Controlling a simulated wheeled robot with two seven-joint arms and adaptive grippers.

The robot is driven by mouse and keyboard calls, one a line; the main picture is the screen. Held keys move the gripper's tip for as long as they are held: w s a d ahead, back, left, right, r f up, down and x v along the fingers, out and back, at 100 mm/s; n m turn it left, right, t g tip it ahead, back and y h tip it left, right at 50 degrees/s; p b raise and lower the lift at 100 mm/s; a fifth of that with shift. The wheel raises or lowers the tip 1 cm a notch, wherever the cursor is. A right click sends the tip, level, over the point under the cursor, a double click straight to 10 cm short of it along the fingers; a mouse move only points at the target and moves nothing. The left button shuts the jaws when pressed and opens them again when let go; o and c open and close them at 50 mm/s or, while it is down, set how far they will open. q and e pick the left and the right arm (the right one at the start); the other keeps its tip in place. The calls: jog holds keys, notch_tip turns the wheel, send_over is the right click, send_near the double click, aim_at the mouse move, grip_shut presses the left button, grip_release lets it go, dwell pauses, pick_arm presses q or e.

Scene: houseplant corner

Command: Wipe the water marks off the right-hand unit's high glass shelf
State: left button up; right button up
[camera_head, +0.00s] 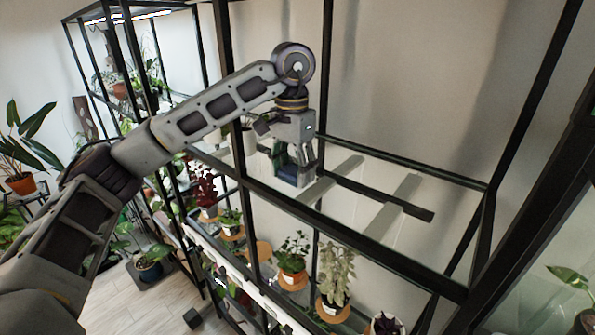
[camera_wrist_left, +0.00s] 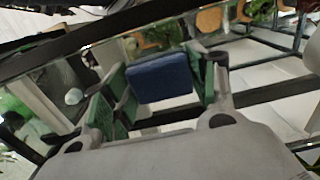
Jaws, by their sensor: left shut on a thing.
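The right-hand unit's high glass shelf (camera_head: 352,209) is a clear pane inside a black frame, with plants showing through it. My left gripper (camera_head: 299,163) is over the shelf's left part, pointing down. In the left wrist view, its green-padded fingers (camera_wrist_left: 160,90) are shut on a dark blue block (camera_wrist_left: 160,78), which looks like a wiping sponge. The block is close to the glass; I cannot tell whether it touches. No water marks can be made out clearly. My right gripper is not in view.
Two pale grey strips (camera_head: 394,204) and a dark bar (camera_head: 380,194) run at shelf level. The black front rail (camera_head: 350,243) edges the shelf. Several potted plants (camera_head: 292,259) stand on the level below. Another plant-filled rack (camera_head: 160,60) is at back left.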

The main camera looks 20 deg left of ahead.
pick_arm(q)
jog(key=shift+w+a, duration=0.15)
jog(key=shift+a, duration=0.25)
